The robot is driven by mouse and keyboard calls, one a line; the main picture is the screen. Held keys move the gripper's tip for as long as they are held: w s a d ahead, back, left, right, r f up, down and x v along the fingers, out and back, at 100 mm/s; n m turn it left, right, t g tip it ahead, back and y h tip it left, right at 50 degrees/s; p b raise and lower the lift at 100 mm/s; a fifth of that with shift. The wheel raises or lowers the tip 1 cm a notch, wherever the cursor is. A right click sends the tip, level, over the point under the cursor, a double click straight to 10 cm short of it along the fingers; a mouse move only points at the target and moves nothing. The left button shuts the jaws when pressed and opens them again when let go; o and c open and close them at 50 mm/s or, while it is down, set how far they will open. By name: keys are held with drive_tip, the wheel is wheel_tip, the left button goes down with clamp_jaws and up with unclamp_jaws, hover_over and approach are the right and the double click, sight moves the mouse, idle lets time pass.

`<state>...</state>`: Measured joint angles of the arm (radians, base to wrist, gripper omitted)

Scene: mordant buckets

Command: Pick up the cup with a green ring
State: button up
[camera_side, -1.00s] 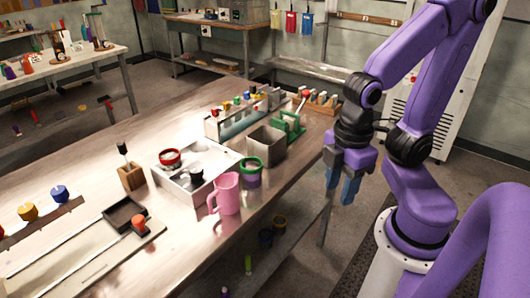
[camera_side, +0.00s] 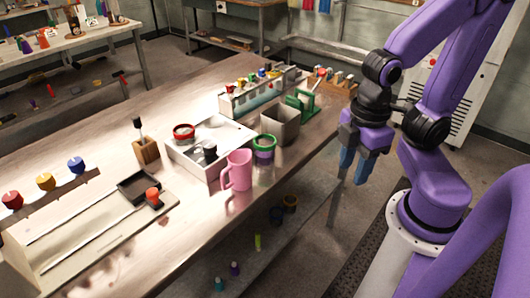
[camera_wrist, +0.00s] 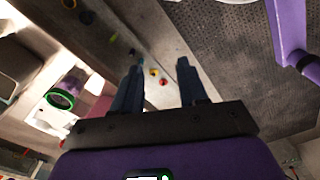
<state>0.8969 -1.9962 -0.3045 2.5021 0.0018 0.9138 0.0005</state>
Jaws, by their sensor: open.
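The cup with a green ring (camera_side: 264,152) has a purple body and a green rim. It stands upright near the table's edge, behind and right of the pink mug (camera_side: 237,172). The cup also shows in the wrist view (camera_wrist: 66,92), at the left, with its green rim toward the lower left. My gripper (camera_side: 356,170) hangs to the right of the cup, beyond the table's edge, and does not touch it. Its two blue fingers are apart and empty, as in the wrist view (camera_wrist: 158,70).
A white tray (camera_side: 188,160) with a red-rimmed cup (camera_side: 184,132) lies left of the cup. A grey open box (camera_side: 281,130), a green stand (camera_side: 302,104) and a bottle rack (camera_side: 250,98) stand behind. A wooden block (camera_side: 146,152) stands farther left. Free space lies beyond the table edge.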

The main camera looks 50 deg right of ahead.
drive_tip(key=o, duration=0.9)
